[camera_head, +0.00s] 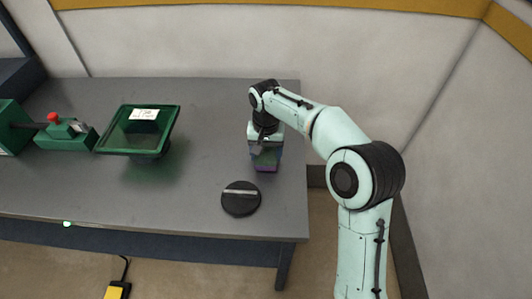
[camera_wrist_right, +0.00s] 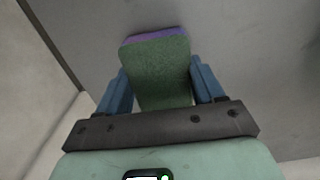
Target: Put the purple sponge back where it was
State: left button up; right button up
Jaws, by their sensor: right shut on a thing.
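The purple sponge (camera_head: 266,163) shows in the head view below my right gripper, near the right end of the grey table (camera_head: 200,195). In the right wrist view the sponge (camera_wrist_right: 158,68) has a green face toward the camera and a purple layer along its far edge. My right gripper (camera_head: 266,150) points down and is shut on the sponge; in the right wrist view its two blue fingers (camera_wrist_right: 162,85) stand on either side of it. I cannot tell whether the sponge touches the table. My left gripper is not in view.
A round black disc with a light bar (camera_head: 240,204) lies on the table, in front of and left of the sponge. A green tray with a white label (camera_head: 105,150) stands farther left. A green box with a red button (camera_head: 68,142) is at far left. Table between tray and sponge is clear.

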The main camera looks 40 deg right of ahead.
aim_at(266, 154)
jog(key=shift+f, duration=0.15)
jog(key=o, duration=0.9)
jog(key=shift+o, duration=0.2)
pick_arm(q)
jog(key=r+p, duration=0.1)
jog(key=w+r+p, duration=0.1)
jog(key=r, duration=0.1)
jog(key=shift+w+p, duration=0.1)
jog(key=shift+p, duration=0.25)
pick_arm(e)
notch_tip(266, 154, up, 12)
